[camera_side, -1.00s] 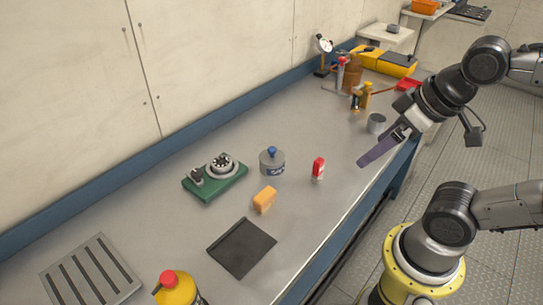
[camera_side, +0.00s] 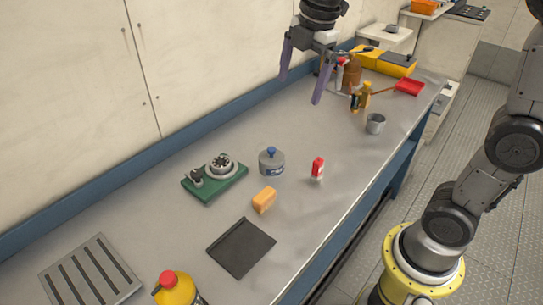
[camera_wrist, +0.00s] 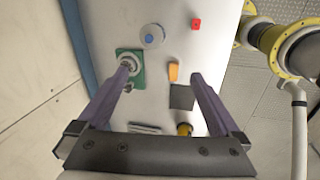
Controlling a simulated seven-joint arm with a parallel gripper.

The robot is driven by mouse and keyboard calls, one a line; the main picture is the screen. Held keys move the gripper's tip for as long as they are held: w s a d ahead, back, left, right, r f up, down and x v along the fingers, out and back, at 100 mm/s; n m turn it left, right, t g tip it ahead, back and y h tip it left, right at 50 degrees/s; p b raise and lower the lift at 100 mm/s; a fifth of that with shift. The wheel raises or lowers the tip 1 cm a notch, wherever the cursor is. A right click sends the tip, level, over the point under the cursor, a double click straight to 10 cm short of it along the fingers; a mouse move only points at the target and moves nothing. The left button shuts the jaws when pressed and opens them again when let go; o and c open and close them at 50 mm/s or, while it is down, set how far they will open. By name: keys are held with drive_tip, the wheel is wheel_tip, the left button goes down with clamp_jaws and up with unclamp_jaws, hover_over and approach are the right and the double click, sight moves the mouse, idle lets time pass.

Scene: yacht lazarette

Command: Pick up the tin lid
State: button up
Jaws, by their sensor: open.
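The tin (camera_side: 271,167) is a short grey can with a dark label, standing on the bench near its middle. Its lid (camera_side: 265,154) is grey with a round blue knob on top and appears seated on the tin. In the wrist view the lid (camera_wrist: 147,40) shows from above, beyond my fingertips. My gripper (camera_side: 300,88) is open and empty, fingers pointing down, high over the bench and apart from the lid. Its two purple fingers also show spread in the wrist view (camera_wrist: 160,75).
A green-based device (camera_side: 215,182) stands left of the tin, an orange block (camera_side: 264,200) in front, and a red-and-white bottle (camera_side: 318,168) to the right. A dark flat plate (camera_side: 241,248) lies nearer. Tools and a grey cup (camera_side: 375,123) stand toward the far end.

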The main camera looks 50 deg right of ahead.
drive_tip(key=w+f+n+g, duration=0.1)
drive_tip(key=w+f+g, duration=0.1)
drive_tip(key=w+f, duration=0.45)
hover_over(272, 149)
wheel_tip(272, 149, down, 10)
drive_tip(key=shift+r, duration=0.1)
drive_tip(key=shift+w+f, duration=0.1)
drive_tip(key=shift+f, duration=2.95)
drive_tip(key=c, duration=1.1)
drive_tip(key=shift+o, duration=0.2)
